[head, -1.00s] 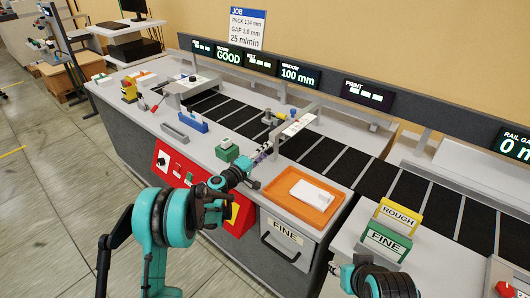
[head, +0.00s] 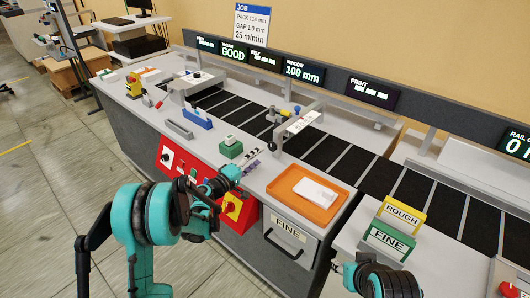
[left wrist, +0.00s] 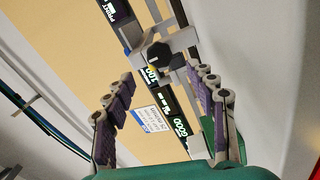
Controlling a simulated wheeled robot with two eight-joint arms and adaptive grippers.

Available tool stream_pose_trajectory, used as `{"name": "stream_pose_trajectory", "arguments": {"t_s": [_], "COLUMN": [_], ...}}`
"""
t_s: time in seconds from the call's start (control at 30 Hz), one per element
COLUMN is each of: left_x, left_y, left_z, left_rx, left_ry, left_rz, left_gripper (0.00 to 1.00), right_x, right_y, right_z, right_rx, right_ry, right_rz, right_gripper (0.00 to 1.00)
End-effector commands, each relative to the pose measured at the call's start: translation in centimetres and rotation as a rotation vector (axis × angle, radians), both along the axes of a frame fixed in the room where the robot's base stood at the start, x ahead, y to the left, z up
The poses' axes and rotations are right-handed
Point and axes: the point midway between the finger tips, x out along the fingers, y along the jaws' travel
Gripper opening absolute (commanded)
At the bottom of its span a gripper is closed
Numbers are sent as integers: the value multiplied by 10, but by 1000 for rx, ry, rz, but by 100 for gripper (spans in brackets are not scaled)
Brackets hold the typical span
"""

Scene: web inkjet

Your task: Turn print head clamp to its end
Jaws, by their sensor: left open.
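The print head clamp is a black knob (head: 277,140) on the grey bracket that spans the conveyor. In the left wrist view the knob (left wrist: 158,55) shows a dark round face with a protruding grip, ahead of and between my fingers. My left gripper (head: 251,164) is open and empty, in front of the knob and apart from it, over the machine's front ledge. Its purple-padded fingers (left wrist: 165,112) are spread wide in the wrist view. Part of my right arm shows at the bottom right of the head view; its gripper is out of sight.
A green block (head: 231,148) stands left of my left fingers. An orange tray (head: 283,189) with a white stack lies to their right. The ROUGH (head: 404,213) and FINE (head: 389,241) blocks stand farther right. The red control panel (head: 178,160) is on the machine's front.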

Motion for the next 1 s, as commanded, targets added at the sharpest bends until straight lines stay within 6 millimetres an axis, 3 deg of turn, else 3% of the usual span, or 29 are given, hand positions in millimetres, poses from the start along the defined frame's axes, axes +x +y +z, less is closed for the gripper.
{"name": "stream_pose_trajectory", "arguments": {"t_s": [0.13, 0.33, 0.83, 1.0], "left_x": [-22, -35, -37, -51], "left_y": [16, 26, 25, 14], "left_z": [0, 0, 1, 15], "left_rx": [0, 1, 4, 94], "left_ry": [0, -1, 1, 27], "left_rz": [1, 0, -1, -23], "left_gripper": [56, 56, 56, 56], "right_x": [0, 0, 0, 0], "right_y": [0, 0, 0, 0], "right_z": [0, 0, 0, 0], "right_rx": [0, 0, 0, 0], "right_ry": [0, 0, 0, 0], "right_rz": [0, 0, 0, 0], "right_gripper": [41, 41, 41, 41]}}
